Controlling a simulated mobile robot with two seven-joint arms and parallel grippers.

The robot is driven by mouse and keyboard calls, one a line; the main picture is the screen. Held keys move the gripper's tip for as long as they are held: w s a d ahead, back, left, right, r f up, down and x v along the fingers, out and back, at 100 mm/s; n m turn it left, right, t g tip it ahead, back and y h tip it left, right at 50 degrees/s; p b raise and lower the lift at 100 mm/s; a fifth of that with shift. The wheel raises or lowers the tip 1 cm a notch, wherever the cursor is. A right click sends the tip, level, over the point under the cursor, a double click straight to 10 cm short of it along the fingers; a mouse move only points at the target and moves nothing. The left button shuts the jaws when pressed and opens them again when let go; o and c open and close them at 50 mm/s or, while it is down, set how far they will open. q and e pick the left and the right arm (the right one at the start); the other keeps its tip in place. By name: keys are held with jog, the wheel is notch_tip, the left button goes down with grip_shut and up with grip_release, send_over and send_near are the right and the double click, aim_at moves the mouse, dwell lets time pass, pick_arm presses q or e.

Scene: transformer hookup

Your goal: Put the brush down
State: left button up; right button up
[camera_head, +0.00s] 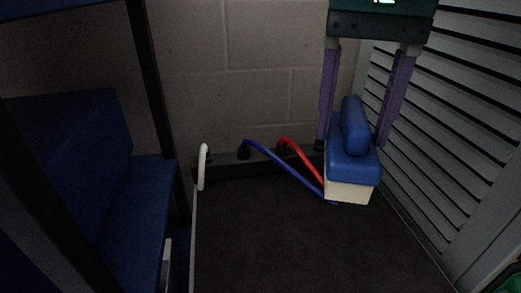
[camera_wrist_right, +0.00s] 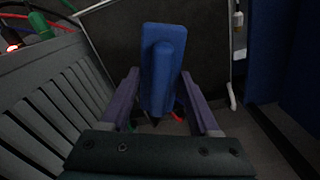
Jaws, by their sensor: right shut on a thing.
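The brush (camera_head: 352,168) has a blue body, a raised blue handle bar on top and a cream bristle block below. It shows in the right part of the head view, bristles down. My right gripper (camera_head: 354,138) comes from above, with its two purple fingers on either side of the handle, shut on it. In the right wrist view the brush (camera_wrist_right: 163,95) sits between the fingertips, its blue top facing the camera. Whether the bristles touch the dark surface below cannot be told. My left gripper is not in view.
White (camera_head: 202,168), blue (camera_head: 275,160) and red (camera_head: 300,158) cables rise from a dark ledge at the wall; the blue one runs behind the brush. A grey louvred panel (camera_head: 450,120) stands close on the right. Blue shelving (camera_head: 130,215) is left. The dark surface (camera_head: 300,250) in front is clear.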

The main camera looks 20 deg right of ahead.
jog(key=shift+f, duration=0.75)
notch_tip(320, 180, down, 20)
jog(key=b, duration=0.9)
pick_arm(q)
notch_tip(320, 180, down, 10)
pick_arm(e)
jog(key=shift+r, duration=0.1)
jog(key=shift+d, duration=0.1)
jog(key=shift+w+f, duration=0.1)
jog(key=shift+f, duration=0.15)
jog(key=o, duration=1.2)
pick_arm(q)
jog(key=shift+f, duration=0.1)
